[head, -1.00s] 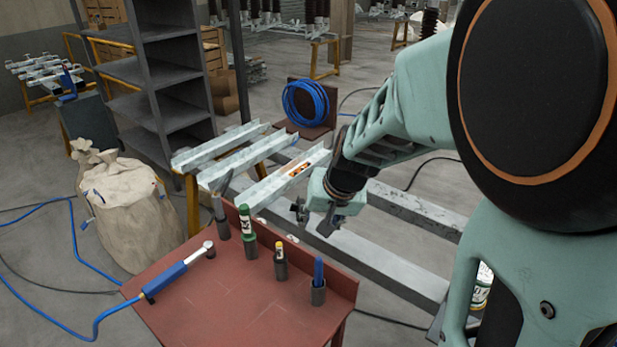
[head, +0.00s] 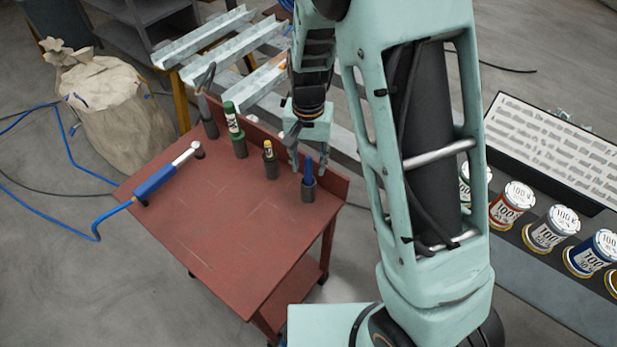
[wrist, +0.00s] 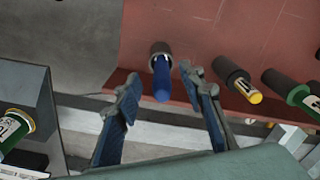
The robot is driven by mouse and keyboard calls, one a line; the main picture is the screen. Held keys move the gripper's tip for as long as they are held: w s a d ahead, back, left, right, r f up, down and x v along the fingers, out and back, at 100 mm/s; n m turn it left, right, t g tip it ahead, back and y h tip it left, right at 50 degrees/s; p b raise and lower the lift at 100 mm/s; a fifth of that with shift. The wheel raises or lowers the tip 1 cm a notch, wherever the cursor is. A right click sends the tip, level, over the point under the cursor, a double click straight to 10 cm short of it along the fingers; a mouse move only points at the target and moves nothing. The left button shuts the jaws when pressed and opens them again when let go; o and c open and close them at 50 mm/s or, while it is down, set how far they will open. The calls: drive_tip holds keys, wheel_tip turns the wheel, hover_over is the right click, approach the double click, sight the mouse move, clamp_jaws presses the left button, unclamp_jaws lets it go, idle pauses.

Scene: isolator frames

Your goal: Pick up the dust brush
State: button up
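The red worktable (head: 215,225) holds several tools in dark cups along its back edge. No label marks the dust brush. A blue handle (head: 309,171) stands upright in the rightmost cup (head: 308,190); any bristles are hidden, so I cannot tell whether it is the brush. My gripper (head: 307,153) is just behind and above this cup. In the wrist view my gripper (wrist: 160,76) is open and empty, its two fingers wide apart. The blue handle (wrist: 161,80) appears between the fingertips, and contact is not visible.
A yellow-topped tool (head: 268,151), a green tube (head: 234,122) and a grey tool (head: 207,90) stand left of the blue handle. A blue hose-fed tool (head: 160,180) lies at the table's left. Metal channels (head: 240,50) are behind. The table's front is clear.

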sight(308, 173)
drive_tip(key=shift+w+f+p, duration=0.15)
drive_tip(key=shift+f+p, duration=0.05)
drive_tip(key=shift+f, duration=1)
drive_tip(key=shift+w+f+p, duration=0.1)
drive_tip(key=shift+f+p, duration=0.05)
drive_tip(key=shift+f, duration=1.05)
clamp_jaws()
